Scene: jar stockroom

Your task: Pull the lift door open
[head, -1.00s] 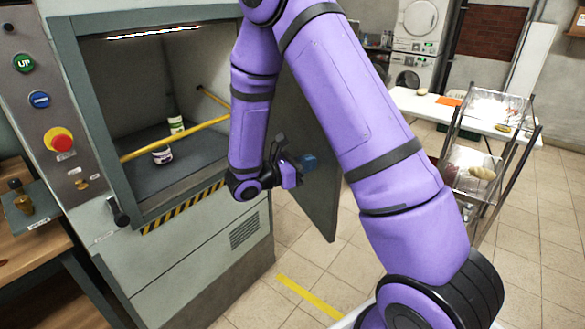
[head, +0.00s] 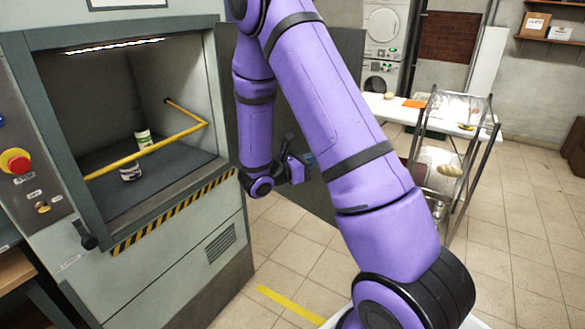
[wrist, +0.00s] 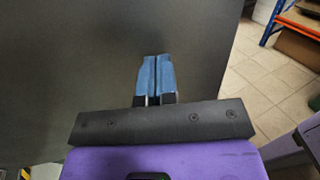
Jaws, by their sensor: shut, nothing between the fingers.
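The lift (head: 160,235) stands at the left with its opening uncovered. Its dark grey door (head: 318,208) is swung well out to the right, partly hidden behind my arm. In the wrist view the door's flat face (wrist: 70,60) fills the left and middle. My gripper (head: 309,160) is at the door, its blue fingertips (wrist: 157,60) together with nothing between them. They point at the door face; I cannot tell whether they touch it. No door handle shows in the wrist view.
Inside the lift are a green-labelled jar (head: 143,138), a second jar (head: 130,172) and a yellow bar (head: 150,150). A wire rack cart (head: 450,165) and a white table (head: 400,107) stand at the right. The tiled floor (head: 505,255) at the right is clear.

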